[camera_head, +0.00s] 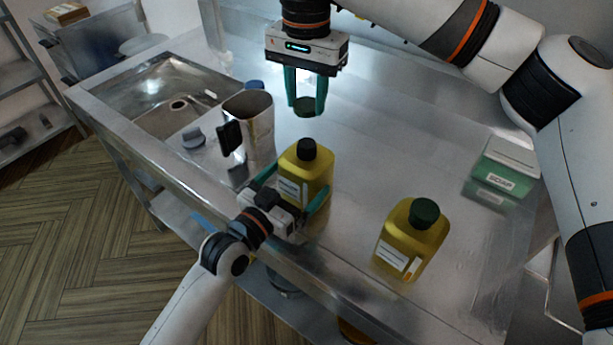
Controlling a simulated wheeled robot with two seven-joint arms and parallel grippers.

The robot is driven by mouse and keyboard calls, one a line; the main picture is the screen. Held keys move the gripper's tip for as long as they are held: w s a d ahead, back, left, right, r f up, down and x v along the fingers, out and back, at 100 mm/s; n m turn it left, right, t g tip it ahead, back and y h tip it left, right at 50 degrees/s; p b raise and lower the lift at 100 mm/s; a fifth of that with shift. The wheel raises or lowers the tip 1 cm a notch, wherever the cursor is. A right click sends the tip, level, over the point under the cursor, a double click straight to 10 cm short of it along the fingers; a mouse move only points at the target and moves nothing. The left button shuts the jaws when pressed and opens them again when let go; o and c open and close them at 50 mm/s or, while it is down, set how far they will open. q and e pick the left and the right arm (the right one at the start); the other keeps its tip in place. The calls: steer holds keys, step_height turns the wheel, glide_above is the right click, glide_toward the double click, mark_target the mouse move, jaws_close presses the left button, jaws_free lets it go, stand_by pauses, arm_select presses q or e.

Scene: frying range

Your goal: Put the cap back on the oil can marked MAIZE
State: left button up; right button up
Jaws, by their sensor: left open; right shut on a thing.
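A yellow oil can (316,169) with a black top stands upright on the steel counter. A second yellow can (409,240) with a dark green cap (424,212) stands to its right. Both have white labels whose writing is too small to read. My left gripper (296,190) is open, with one finger on each side of the black-topped can; I cannot tell whether they touch it. My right gripper (306,101) points down, shut on a dark green cap (305,107), above the counter and behind the black-topped can in the picture.
A metal jug (259,130) with a black handle stands left of the black-topped can. A grey knob-like object (193,138) lies near the sink (160,95). A green-white soap box (506,167) is at right. The counter (400,150) between is clear.

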arm_select(q)
steer(key=shift+x, duration=1.65)
steer(key=c, duration=1.2)
steer(key=shift+c, duration=0.2)
arm_select(e)
glide_above(306, 144)
steer(key=shift+f, duration=2.5)
steer(key=shift+f, duration=0.1)
steer(key=shift+f, duration=0.8)
steer(key=shift+f, duration=0.55)
